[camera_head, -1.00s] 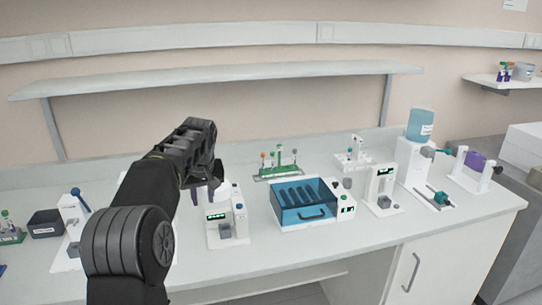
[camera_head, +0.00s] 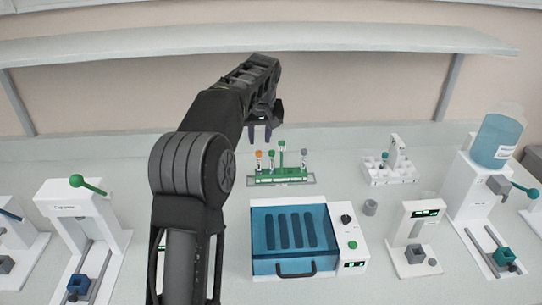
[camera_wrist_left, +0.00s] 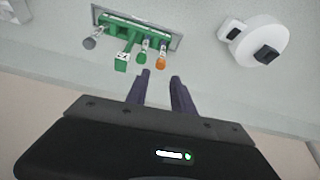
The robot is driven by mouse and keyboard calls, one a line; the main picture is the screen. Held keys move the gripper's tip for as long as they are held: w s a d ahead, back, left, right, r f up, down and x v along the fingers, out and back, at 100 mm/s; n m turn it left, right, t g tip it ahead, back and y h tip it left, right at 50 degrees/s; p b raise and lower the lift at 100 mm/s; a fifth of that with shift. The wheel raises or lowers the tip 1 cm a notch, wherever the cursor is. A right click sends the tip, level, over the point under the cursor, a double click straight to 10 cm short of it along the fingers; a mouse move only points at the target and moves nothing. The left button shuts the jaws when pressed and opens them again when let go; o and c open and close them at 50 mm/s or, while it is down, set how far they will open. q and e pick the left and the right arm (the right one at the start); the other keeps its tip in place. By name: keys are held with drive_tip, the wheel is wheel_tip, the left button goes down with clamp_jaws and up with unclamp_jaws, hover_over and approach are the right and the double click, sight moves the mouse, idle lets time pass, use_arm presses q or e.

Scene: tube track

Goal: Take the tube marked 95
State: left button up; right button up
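A green rack (camera_head: 280,178) stands at the back of the bench, holding a tube with an orange cap (camera_head: 259,154), one with a green cap (camera_head: 271,154) and one with a grey cap (camera_head: 304,153). A taller green post rises between them. In the left wrist view the orange cap (camera_wrist_left: 160,61), green cap (camera_wrist_left: 143,50) and grey cap (camera_wrist_left: 90,43) show near the green rack (camera_wrist_left: 137,24). No number 95 is readable on any tube. My left gripper (camera_head: 260,135) is open and empty, above and slightly behind the orange and green caps. My right gripper is out of view.
A blue-lidded box (camera_head: 292,240) stands in front of the rack. A white tube holder (camera_head: 388,172) and a small grey cylinder (camera_head: 370,207) are to its right. A shelf (camera_head: 270,40) runs along the wall behind. Bench around the rack is clear.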

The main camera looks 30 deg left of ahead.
sight(259, 152)
use_arm(q)
drive_tip(key=shift+s+x, duration=0.2)
drive_tip(key=shift+x, duration=0.95)
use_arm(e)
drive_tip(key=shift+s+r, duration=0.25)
